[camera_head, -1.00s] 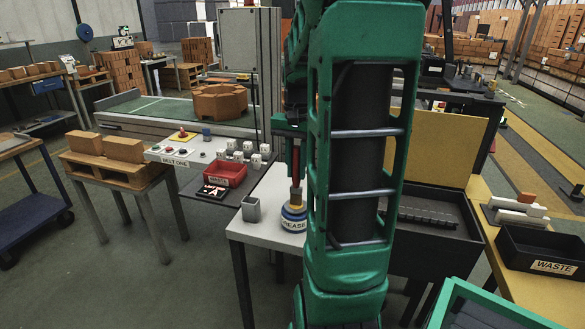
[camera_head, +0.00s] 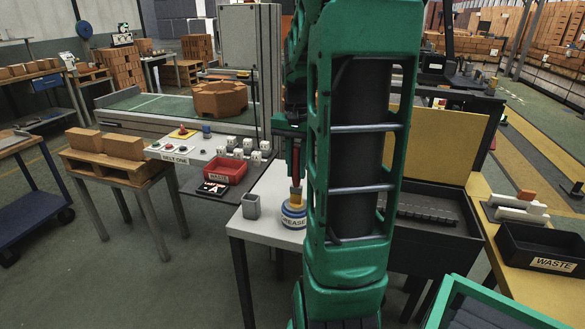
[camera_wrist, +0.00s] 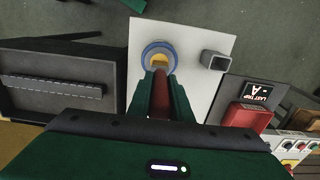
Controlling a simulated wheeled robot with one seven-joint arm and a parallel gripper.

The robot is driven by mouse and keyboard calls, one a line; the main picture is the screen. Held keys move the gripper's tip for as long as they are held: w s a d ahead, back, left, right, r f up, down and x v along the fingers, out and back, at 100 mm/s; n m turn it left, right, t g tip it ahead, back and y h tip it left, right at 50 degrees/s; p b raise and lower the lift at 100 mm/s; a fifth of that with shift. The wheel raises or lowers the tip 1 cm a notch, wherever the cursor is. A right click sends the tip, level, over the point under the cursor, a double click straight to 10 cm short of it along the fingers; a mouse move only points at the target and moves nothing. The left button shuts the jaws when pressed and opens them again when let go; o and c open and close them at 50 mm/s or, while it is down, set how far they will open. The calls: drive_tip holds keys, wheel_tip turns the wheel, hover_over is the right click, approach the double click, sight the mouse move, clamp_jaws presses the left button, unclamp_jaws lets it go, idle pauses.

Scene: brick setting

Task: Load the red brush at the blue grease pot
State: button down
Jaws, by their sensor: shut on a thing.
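The blue grease pot (camera_head: 294,216), with a white label reading GREASE, stands on the white table (camera_head: 258,224) at its front part. The red brush (camera_head: 296,168) is upright above it, its yellowish lower end at the pot's mouth. My gripper (camera_wrist: 160,85) is shut on the red brush handle (camera_wrist: 159,104). In the wrist view the pot (camera_wrist: 171,53) shows as a blue ring just past the fingertips, with yellow inside it. I cannot tell how deep the bristles are. In the head view my green arm hides much of the table's right side.
A small grey square cup (camera_head: 251,206) stands left of the pot. A dark bin (camera_head: 430,240) lies to the right, with a black waste box (camera_head: 540,250) beyond.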

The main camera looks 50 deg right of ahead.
sight(297, 146)
drive_tip(key=shift+r, duration=3.55)
